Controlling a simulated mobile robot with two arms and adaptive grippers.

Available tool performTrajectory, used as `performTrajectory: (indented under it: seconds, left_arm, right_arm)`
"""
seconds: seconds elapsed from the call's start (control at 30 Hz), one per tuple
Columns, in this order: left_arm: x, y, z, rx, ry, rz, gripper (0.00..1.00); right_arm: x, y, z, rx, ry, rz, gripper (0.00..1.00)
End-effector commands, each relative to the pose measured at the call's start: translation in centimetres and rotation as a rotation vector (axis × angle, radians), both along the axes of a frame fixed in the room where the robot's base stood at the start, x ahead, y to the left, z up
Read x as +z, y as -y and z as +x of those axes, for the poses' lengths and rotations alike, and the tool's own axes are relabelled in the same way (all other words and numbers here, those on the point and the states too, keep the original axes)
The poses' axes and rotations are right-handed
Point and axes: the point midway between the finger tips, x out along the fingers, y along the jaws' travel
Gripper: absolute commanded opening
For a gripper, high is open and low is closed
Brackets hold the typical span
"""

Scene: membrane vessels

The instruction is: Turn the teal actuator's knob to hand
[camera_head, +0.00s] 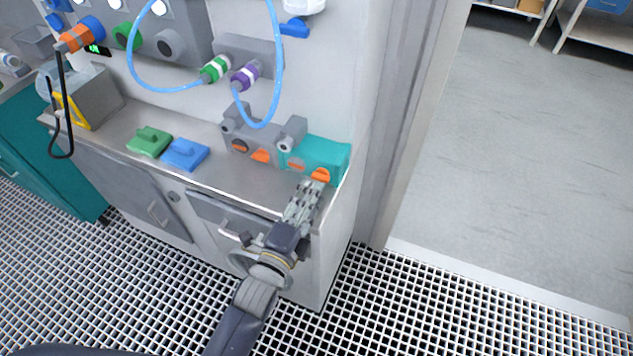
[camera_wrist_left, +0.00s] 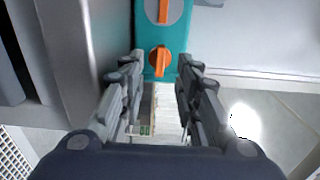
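The teal actuator (camera_head: 322,152) stands at the right end of the steel counter. Its front has an orange knob (camera_head: 320,175) and, to its left, a grey disc with an orange bar (camera_head: 296,164). My left gripper (camera_head: 311,187) reaches up to the orange knob from the front. In the left wrist view the orange knob (camera_wrist_left: 160,60) shows between the spread fingertips, its raised bar pointing along the teal face. The gripper (camera_wrist_left: 161,64) is open; I see no finger touching the knob. The disc's orange bar (camera_wrist_left: 163,11) lies further up. My right gripper is not in view.
A grey actuator (camera_head: 250,135) with an orange knob stands directly left of the teal one. A green block (camera_head: 149,141) and a blue block (camera_head: 185,154) lie further left. Blue hoses hang from green and purple connectors above. The cabinet's edge is close on the right.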

Motion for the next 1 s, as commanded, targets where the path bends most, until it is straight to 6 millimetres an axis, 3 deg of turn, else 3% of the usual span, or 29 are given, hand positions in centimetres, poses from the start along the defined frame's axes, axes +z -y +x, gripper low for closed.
performTrajectory:
  seconds: [0.23,0.63,0.77,0.8,1.0]
  left_arm:
    - [0.0,1.2,3.1,0.0,-0.001,-0.001,0.3]
    - [0.0,1.4,3.9,0.0,-0.002,0.0,0.3]
    - [0.0,1.4,3.8,0.0,-0.002,0.0,0.03]
    - [0.0,1.4,3.8,0.0,-0.002,0.0,0.0]
    - [0.0,1.4,3.8,0.0,-0.003,-0.001,0.0]
  right_arm:
    - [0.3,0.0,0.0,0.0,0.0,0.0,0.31]
    - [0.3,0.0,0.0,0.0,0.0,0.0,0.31]
    - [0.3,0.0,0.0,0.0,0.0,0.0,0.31]
    - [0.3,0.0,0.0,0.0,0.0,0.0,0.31]
    - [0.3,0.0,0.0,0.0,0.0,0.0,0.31]
